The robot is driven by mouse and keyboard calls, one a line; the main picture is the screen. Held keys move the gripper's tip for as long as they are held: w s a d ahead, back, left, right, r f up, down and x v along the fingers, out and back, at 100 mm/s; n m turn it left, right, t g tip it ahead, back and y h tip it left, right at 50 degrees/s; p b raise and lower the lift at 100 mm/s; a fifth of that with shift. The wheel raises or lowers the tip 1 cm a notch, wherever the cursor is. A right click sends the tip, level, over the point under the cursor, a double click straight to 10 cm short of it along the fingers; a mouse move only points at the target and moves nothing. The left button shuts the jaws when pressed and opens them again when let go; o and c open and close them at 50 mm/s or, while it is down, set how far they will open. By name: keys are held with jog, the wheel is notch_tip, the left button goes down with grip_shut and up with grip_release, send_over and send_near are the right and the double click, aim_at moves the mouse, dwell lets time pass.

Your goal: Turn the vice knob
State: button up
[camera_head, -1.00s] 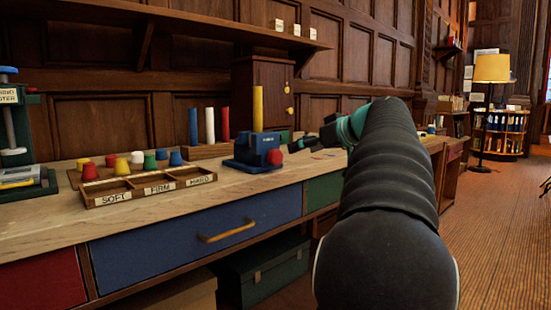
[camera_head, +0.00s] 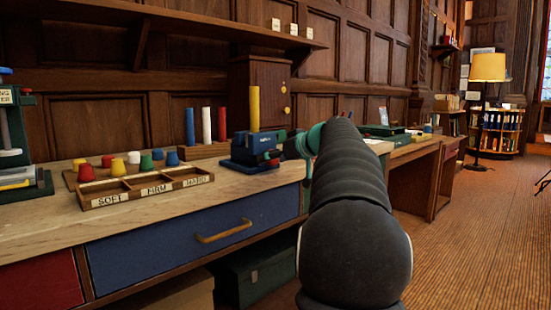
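The blue vice (camera_head: 250,147) stands on its dark blue base on the wooden bench, with a yellow rod upright at its back. Its red knob (camera_head: 273,155) is on the right side, small and partly covered by dark shapes. My gripper (camera_head: 290,149) is just right of the knob, with its teal wrist behind it. My black arm hides part of it. The fingers are too small and dark to tell whether they are open or shut, or whether they touch the knob.
A wooden tray (camera_head: 147,190) labelled SOFT, FIRM and HARD stands left of the vice, with several coloured caps behind it. Blue, white and red rods (camera_head: 206,126) stand at the back. A blue drawer (camera_head: 195,236) is below. Carpeted floor lies open at right.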

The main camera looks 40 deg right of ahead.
jog(key=c, duration=1.2)
jog(key=shift+o, duration=0.2)
jog(key=shift+d, duration=0.1)
